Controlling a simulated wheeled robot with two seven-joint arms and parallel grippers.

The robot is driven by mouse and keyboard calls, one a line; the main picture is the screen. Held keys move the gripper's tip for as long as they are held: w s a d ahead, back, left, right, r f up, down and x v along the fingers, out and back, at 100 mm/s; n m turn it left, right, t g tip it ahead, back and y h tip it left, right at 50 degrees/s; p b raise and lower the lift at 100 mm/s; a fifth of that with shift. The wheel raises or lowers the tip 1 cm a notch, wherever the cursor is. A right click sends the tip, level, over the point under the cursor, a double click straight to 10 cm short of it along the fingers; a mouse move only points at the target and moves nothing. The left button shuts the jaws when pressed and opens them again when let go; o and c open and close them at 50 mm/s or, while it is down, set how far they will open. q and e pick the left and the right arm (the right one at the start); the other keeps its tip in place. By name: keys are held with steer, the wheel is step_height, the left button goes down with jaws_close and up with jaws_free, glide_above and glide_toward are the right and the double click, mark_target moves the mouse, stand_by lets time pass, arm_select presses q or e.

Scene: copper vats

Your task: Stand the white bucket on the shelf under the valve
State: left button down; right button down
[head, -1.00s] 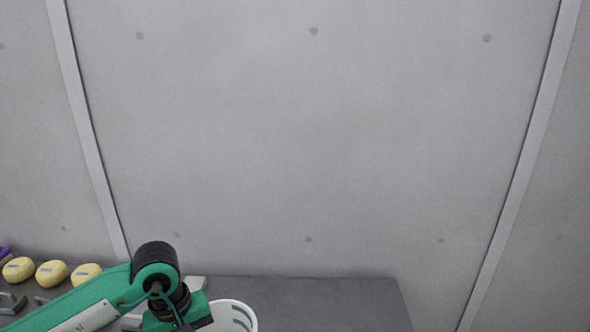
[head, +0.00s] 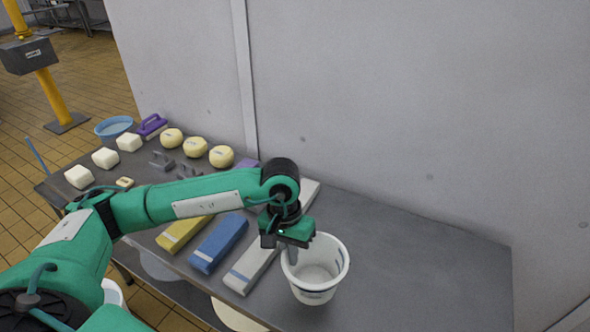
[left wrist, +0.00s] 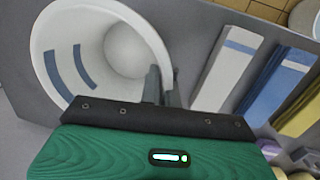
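The white bucket (head: 331,275) is upright at the front of the grey table in the head view, on or just above its top; I cannot tell which. Its open mouth faces up and it looks empty. My left gripper (head: 292,254) points down at the bucket's left rim. In the left wrist view, its two dark fingers (left wrist: 162,88) sit close together, one inside and one outside the wall of the bucket (left wrist: 112,22), shut on the rim. My right gripper is not in view. Neither the valve nor the shelf under it is in view.
The grey table (head: 425,262) is clear to the right of the bucket. Left of it lie a white-grey block (head: 250,268), a blue block (head: 218,243) and a yellow block (head: 183,233). Yellow rounds (head: 196,147), white cubes and a blue basin (head: 113,127) stand farther left. A wall rises behind.

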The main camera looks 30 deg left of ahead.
arm_select(q)
steer(key=w+a+r+n+t+p, duration=0.1)
steer(key=w+a+r+n+p, duration=0.1)
steer(key=w+r+n+p, duration=0.4)
steer(key=w+a+r+n+t+p, duration=0.1)
steer(key=w+a+r+n+p, duration=0.25)
steer(key=r+n, duration=0.4)
steer(key=shift+n, duration=0.25)
steer(key=f+p, duration=0.2)
steer(key=f, duration=0.4)
steer(key=f+p, duration=0.1)
steer(key=f, duration=0.6)
steer(key=d+f+p, duration=0.1)
steer(key=f+p, duration=0.1)
steer(key=f, duration=0.4)
steer(key=shift+w+f+p, duration=0.25)
steer(key=shift+w+p, duration=0.05)
steer(key=shift+w, duration=0.1)
steer(key=shift+f, duration=0.2)
steer(key=shift+f+b, duration=0.2)
steer(key=shift+b, duration=0.1)
steer(key=c, duration=1.6)
jaws_free()
steer(key=shift+r, duration=0.1)
steer(key=shift+c, duration=0.2)
